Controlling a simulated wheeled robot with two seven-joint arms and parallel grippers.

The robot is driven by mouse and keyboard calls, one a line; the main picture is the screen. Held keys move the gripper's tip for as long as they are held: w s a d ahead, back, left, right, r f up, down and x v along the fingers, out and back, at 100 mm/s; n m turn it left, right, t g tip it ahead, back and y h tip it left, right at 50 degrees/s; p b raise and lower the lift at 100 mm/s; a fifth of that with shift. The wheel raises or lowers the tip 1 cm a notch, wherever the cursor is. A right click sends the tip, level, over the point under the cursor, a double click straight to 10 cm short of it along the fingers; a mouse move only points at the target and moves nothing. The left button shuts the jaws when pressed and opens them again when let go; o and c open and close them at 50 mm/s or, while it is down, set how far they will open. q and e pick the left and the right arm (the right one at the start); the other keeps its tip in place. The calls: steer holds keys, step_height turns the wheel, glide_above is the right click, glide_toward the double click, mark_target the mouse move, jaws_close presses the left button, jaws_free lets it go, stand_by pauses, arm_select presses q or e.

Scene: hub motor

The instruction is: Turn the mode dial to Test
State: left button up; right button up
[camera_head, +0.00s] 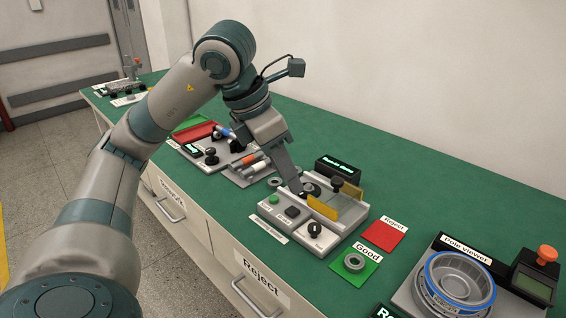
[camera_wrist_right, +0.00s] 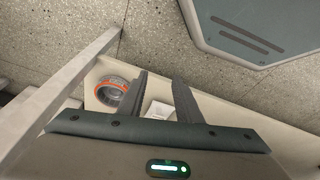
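A grey test station (camera_head: 325,243) stands on the green bench. A black knob on a round white dial (camera_head: 314,230) sits at its front corner; its lettering is too small to read. My left gripper (camera_head: 302,192) points down over the back left part of this station, behind the dial and apart from it. It is seen edge-on, so I cannot tell whether its fingers are apart. Another black knob (camera_head: 211,157) is on a device farther left. My right gripper (camera_wrist_right: 160,77) shows in the right wrist view with its two fingers apart and nothing between them.
Yellow plates (camera_head: 322,208) and a small black display (camera_head: 338,171) are on the station. A red Reject mat (camera_head: 384,236) and a green Good mat (camera_head: 366,273) with a ring lie to its right. A pole viewer (camera_head: 415,293) stands far right.

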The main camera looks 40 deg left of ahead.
arm_select(q)
steer(key=shift+v, duration=0.8)
arm_select(e)
steer(key=shift+s+f, duration=0.2)
steer(key=shift+f, duration=0.35)
steer(key=shift+w+a+r, duration=0.1)
steer(key=shift+w+r, duration=0.05)
steer(key=shift+r, duration=0.1)
steer(key=shift+f, duration=0.1)
